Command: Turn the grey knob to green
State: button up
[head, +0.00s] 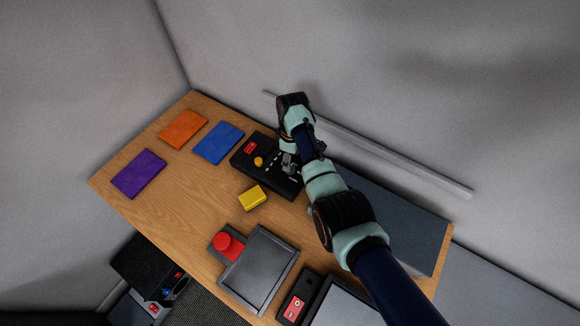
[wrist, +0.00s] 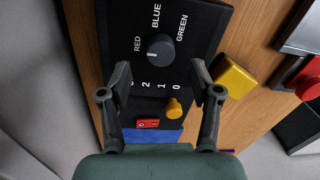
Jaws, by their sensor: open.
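The grey knob (wrist: 160,47) is on a black control panel (wrist: 205,25), with the labels RED, BLUE and GREEN around it. A short white mark on the knob faces left, towards the RED side and away from GREEN. My gripper (wrist: 160,70) is open and empty, its two fingers spread with the knob just beyond the gap between their tips. I cannot tell their height above the panel. In the head view, my gripper (head: 289,162) is over the right part of the panel (head: 243,163), and my arm hides the knob there.
The panel also has an orange knob (wrist: 174,108) with a number scale and a red switch (wrist: 147,124). A yellow block (head: 252,198) lies beside it. Purple (head: 138,174), orange (head: 183,129) and blue (head: 218,143) mats lie left. A red button (head: 228,245) stands nearer the front edge.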

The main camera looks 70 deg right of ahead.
notch_tip(320, 180, down, 5)
jog(key=shift+a+r+b, duration=0.15)
jog(key=shift+b, duration=0.35)
jog(key=shift+c, duration=0.2)
jog(key=c, duration=1.1)
